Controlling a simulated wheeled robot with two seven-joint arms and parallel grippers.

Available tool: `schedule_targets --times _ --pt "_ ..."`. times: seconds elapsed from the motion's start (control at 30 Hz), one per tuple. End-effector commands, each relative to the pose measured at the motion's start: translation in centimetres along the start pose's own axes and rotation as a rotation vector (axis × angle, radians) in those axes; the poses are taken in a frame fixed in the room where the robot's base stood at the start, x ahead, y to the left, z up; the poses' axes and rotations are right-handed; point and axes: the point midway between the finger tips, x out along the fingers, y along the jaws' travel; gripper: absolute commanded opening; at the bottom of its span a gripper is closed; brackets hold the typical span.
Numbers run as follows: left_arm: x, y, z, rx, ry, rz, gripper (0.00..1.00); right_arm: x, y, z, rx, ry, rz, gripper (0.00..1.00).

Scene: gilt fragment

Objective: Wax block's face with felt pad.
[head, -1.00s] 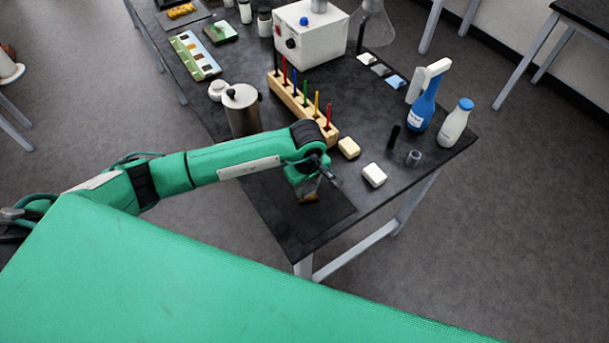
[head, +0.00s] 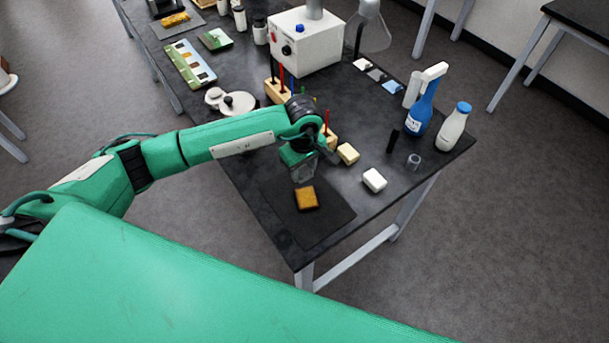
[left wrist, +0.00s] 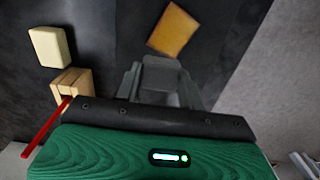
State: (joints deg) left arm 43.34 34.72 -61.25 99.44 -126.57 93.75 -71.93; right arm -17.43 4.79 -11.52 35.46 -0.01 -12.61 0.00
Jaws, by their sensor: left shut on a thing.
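The block (head: 306,198) is golden-brown and lies on a dark mat (head: 331,222) near the table's front corner. It also shows in the left wrist view (left wrist: 172,30), ahead of the fingers and apart from them. My left gripper (head: 303,174) is just behind the block in the head view, above the mat's far edge. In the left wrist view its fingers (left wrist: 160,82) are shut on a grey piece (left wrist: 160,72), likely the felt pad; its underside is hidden. My right gripper is in no view.
A cream block (head: 348,153) and a white block (head: 374,180) lie right of the mat. A wooden rack (head: 275,92) with coloured rods stands behind my left arm. A blue spray bottle (head: 422,112) and a white bottle (head: 454,126) stand at the right edge.

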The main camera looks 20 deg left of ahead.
Motion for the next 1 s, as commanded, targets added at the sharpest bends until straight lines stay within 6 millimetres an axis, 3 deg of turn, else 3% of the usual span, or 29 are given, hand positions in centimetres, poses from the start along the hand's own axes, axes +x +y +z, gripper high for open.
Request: schedule_targets --times 0.33,0.7,1.0 --pt "-3.0 0.4 -1.0 -0.011 0.002 0.001 0.21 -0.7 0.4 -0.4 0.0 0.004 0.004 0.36" --pt "-3.1 0.4 -1.1 -0.012 0.001 0.0 0.21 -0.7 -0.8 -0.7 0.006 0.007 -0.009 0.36" --pt "-3.2 0.5 -1.0 -0.004 -0.001 0.003 0.21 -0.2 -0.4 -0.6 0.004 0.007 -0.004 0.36"
